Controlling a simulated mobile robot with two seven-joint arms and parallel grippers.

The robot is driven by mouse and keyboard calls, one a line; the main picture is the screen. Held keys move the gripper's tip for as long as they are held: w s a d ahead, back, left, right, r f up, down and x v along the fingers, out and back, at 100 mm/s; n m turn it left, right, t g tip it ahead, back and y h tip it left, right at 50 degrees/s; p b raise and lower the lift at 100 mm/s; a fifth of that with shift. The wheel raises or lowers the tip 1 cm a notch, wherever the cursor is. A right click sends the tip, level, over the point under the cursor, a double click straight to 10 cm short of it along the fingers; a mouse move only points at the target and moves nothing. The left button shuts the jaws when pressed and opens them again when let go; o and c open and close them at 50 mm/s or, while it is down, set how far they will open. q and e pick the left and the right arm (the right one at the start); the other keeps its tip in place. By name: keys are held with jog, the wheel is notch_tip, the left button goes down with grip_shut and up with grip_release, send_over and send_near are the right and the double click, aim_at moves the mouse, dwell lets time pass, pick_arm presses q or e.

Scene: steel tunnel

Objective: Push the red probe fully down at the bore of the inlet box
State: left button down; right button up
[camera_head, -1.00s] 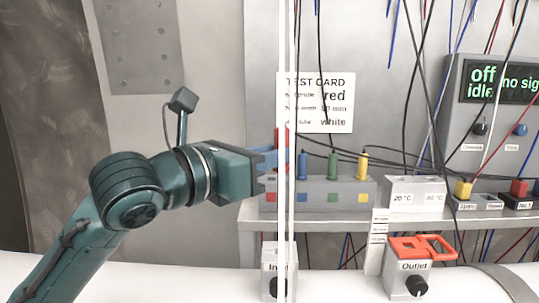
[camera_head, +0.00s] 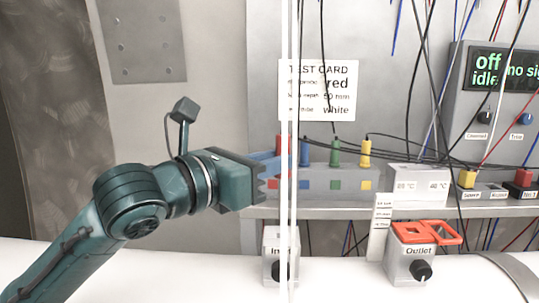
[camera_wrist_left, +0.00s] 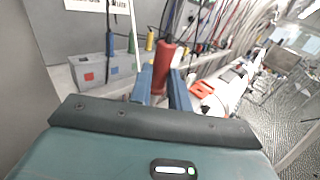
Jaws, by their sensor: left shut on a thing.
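My left gripper (camera_head: 279,162) is shut on the red probe (camera_head: 281,145), in front of the rack. In the left wrist view the red probe (camera_wrist_left: 163,62) stands between the two blue fingers (camera_wrist_left: 161,95); its lower end is hidden. The inlet box (camera_head: 270,239), grey with a black knob, sits on the white pipe below the gripper, partly hidden by white vertical lines. Its bore cannot be made out. The probe is above the inlet box in the head view; I cannot tell whether it is lined up with the bore. My right gripper is not in view.
The rack (camera_head: 312,173) holds blue, green and yellow probes with black leads. The outlet box (camera_head: 403,264) with a red clip (camera_head: 424,233) is to the right. A test card (camera_head: 318,90) hangs behind. Cables hang at right, by the display unit (camera_head: 500,75).

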pick_arm(q)
jog(key=shift+f+b, duration=0.4)
jog(key=shift+f, duration=0.55)
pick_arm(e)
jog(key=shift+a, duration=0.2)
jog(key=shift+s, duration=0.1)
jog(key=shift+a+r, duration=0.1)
pick_arm(q)
jog(key=shift+p, duration=0.3)
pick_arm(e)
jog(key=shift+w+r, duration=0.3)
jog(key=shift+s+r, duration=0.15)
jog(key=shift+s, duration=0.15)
pick_arm(q)
jog(key=shift+p, duration=0.4)
